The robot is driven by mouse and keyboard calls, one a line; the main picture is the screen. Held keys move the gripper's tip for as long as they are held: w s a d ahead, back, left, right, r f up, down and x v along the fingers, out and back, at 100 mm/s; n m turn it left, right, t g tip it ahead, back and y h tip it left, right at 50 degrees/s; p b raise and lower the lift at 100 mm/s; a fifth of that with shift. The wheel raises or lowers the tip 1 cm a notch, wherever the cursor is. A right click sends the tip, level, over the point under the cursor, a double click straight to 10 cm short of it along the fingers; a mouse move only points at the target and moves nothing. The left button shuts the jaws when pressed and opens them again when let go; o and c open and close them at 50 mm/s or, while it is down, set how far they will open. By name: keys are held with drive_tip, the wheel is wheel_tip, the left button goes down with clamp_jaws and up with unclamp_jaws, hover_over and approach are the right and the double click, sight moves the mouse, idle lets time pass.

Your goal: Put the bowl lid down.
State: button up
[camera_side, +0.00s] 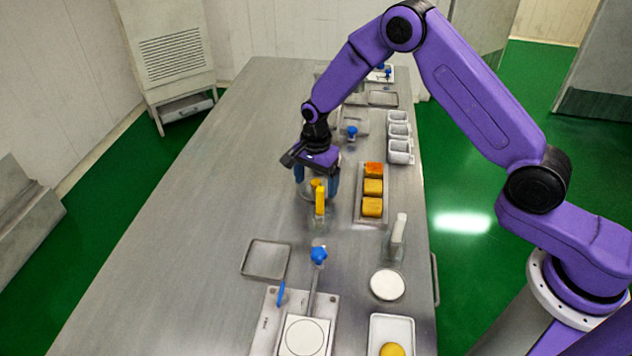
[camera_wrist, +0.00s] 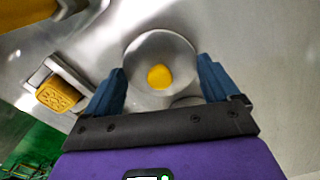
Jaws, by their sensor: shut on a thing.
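The bowl lid (camera_wrist: 150,52) is a round, greyish, see-through disc in the wrist view, with a yellow spot (camera_wrist: 159,77) at its middle. I cannot tell whether the yellow is its knob or something seen through it. My gripper (camera_wrist: 161,85) has its blue fingers on either side of the lid and is shut on it. In the side view my gripper (camera_side: 316,182) points down low over the middle of the table, and the lid is mostly hidden behind the fingers and a yellow-handled tool. I cannot tell whether the lid touches anything below.
Close in front stands a yellow upright tool (camera_side: 320,200) in a clear holder. A tray (camera_side: 358,214) of yellow and orange moulded cakes lies to the right, with white containers (camera_side: 400,152) behind. An empty tray (camera_side: 266,260) lies nearer. The table's left side (camera_side: 190,200) is clear.

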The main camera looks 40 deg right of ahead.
sight(316, 181)
drive_tip(key=shift+f, duration=0.35)
drive_tip(key=o, duration=0.8)
drive_tip(key=shift+f, duration=0.15)
drive_tip(key=shift+c, duration=0.2)
wheel_tip(316, 181, up, 12)
drive_tip(key=shift+r, duration=0.2)
drive_tip(key=shift+s, duration=0.1)
